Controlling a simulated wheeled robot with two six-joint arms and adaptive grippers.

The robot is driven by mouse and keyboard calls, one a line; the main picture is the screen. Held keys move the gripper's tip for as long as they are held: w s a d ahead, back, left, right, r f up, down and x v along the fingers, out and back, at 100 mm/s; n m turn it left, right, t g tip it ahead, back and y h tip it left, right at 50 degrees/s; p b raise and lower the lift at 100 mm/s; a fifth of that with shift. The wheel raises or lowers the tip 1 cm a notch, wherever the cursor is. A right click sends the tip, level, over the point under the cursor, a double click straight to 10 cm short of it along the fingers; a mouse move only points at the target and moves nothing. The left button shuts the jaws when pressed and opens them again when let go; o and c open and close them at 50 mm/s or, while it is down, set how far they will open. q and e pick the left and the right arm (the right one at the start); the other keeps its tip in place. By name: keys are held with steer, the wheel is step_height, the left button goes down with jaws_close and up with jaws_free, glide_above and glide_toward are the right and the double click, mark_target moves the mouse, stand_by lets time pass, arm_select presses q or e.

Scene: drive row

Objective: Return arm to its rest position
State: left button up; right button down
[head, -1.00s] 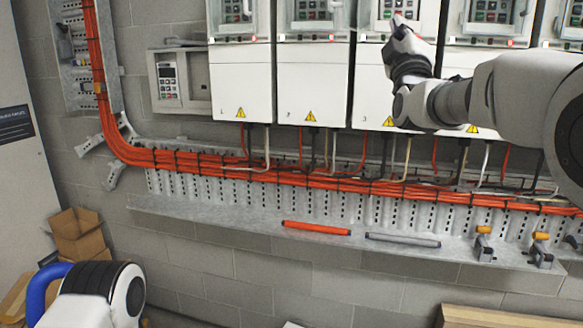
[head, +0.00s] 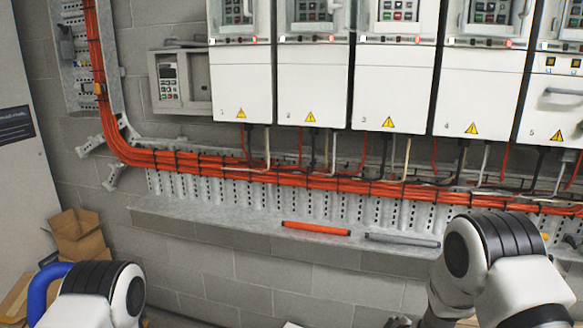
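My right arm (head: 490,250) is bent at the lower right of the head view, its black-banded joint in front of the right part of the metal ledge. Its lower links run down toward the bottom edge. At most a small grey piece of my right gripper shows at the bottom edge, so I cannot see its fingers. My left arm (head: 100,290) shows at the lower left as a white and black joint. My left gripper is out of the picture. I see nothing held.
White drive units (head: 392,85) line the wall above orange cables (head: 290,178). An orange bar (head: 316,228) and a grey bar (head: 402,240) lie on the metal ledge (head: 200,217). Cardboard boxes (head: 78,238) stand at the left. The space before the drives is clear.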

steer(key=s+f+m+g, duration=0.1)
steer(key=s+f+g, duration=0.2)
steer(key=s+f, duration=0.55)
steer(key=s+f+m+g, duration=0.25)
steer(key=s+f, duration=0.35)
steer(key=s, duration=0.6)
steer(key=s+a+m+g+y, duration=0.1)
steer(key=s+m+g, duration=0.5)
steer(key=s, duration=1.4)
steer(key=shift+s+m, duration=0.35)
steer(key=shift+s, duration=0.05)
steer(key=shift+r, duration=0.1)
